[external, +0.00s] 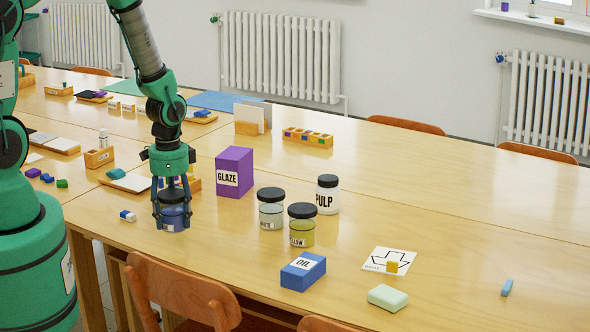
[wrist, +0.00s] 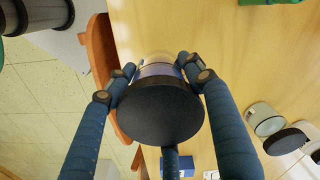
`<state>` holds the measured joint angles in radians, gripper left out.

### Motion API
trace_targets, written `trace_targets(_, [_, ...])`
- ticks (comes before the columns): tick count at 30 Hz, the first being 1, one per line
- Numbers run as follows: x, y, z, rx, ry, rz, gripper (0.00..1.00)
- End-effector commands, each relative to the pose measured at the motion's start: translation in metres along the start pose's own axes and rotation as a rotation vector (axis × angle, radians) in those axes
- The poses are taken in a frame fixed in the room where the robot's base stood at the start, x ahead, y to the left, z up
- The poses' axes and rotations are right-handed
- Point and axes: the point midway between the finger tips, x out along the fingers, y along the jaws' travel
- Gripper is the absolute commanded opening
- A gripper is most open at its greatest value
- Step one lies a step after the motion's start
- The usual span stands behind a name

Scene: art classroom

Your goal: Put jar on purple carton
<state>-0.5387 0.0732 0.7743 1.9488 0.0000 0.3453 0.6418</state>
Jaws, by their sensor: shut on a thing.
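A glass jar (external: 173,223) with a dark lid and bluish contents stands upright near the table's front left edge. My gripper (external: 172,205) points down over it, with its blue fingers shut around the jar. In the wrist view the jar's round black lid (wrist: 160,108) fills the middle between the fingers. I cannot tell whether the jar's base touches the table. The purple carton (external: 234,172), labelled GLAZE, stands upright to the right of and behind my gripper, apart from it. Its top is bare.
White (external: 271,210) and yellow (external: 302,226) jars and a PULP jar (external: 328,194) stand right of the carton. A blue OIL box (external: 303,271) lies in front of them. A small eraser (external: 128,216) lies left of my gripper. Chairs (external: 180,290) line the front edge.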

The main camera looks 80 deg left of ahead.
Motion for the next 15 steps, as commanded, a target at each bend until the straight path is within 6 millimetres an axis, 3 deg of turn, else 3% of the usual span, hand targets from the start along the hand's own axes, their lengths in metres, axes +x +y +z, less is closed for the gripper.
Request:
trace_targets(8, [-0.004,-0.004,-0.002,-0.002,0.001,0.000,0.18])
trace_targets(15, [-0.018,-0.023,-0.012,-0.013,0.001,-0.001,0.18])
